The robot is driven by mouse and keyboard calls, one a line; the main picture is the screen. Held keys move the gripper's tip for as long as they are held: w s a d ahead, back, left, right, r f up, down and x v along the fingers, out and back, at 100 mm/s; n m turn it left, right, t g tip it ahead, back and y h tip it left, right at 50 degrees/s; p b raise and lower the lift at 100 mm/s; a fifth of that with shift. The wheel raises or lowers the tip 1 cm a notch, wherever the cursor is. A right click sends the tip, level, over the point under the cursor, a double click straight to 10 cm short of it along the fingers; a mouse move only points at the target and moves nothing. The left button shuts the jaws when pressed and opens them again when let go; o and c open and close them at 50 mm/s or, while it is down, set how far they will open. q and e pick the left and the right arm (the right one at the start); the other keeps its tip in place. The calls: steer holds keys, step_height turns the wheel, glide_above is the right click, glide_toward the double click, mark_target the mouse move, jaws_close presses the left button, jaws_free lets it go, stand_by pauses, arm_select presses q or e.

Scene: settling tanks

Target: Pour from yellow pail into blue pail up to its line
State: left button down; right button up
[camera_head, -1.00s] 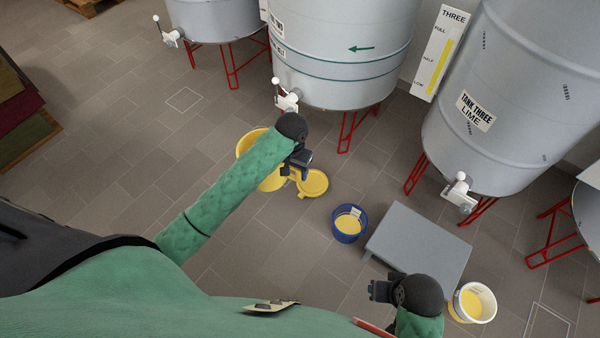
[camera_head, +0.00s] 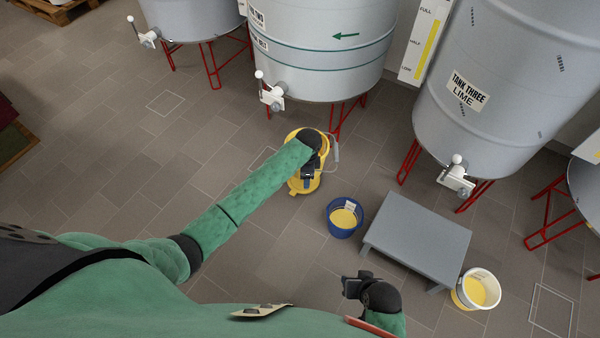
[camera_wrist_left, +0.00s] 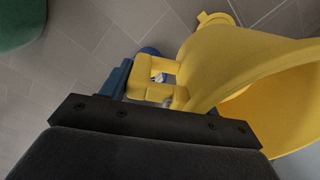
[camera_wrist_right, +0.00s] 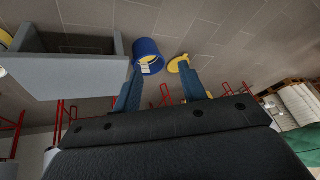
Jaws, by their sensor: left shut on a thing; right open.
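The yellow pail (camera_head: 322,145) hangs at my left gripper (camera_head: 309,172), which is shut on its yellow grip; the arm covers part of it. In the left wrist view the pail (camera_wrist_left: 235,65) fills the right side, its mouth partly seen; its contents and exact tilt are unclear. The blue pail (camera_head: 331,228) stands on the floor to the right of the yellow pail, apart from it, with yellow contents and a white label inside. Its line cannot be read. The blue pail (camera_wrist_right: 147,47) also shows in the right wrist view. My right gripper (camera_head: 353,286) is open and empty.
A flat yellow round piece (camera_wrist_right: 176,66) lies on the floor near the blue pail. A grey platform (camera_head: 415,240) stands right of the blue pail, with a white pail (camera_head: 461,297) of yellow contents beyond. Tanks (camera_head: 320,50) on red legs line the back.

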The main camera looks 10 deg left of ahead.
arm_select(q)
steer(key=w+d+f+m+b, duration=0.2)
steer(key=w+f+m, duration=0.1)
steer(key=f+m, duration=0.4)
steer(key=w+d+f+m+b, duration=0.2)
steer(key=w+f+m+b, duration=0.1)
steer(key=f+m, duration=0.5)
step_height(320, 180, down, 3)
steer(key=shift+d+f, duration=0.15)
steer(key=shift+d, duration=0.2)
arm_select(e)
steer(key=a+f+t+y, duration=0.1)
steer(key=a+f+t, duration=0.1)
steer(key=f, duration=1.4)
steer(key=shift+s+a+f, duration=0.35)
steer(key=shift+s+a, duration=0.1)
steer(key=shift+a, duration=0.25)
arm_select(q)
steer(key=shift+w, duration=0.1)
arm_select(e)
steer(key=shift+r, duration=0.15)
steer(key=shift+w+r, duration=0.1)
steer(key=shift+r, duration=0.35)
steer(key=shift+r, duration=0.1)
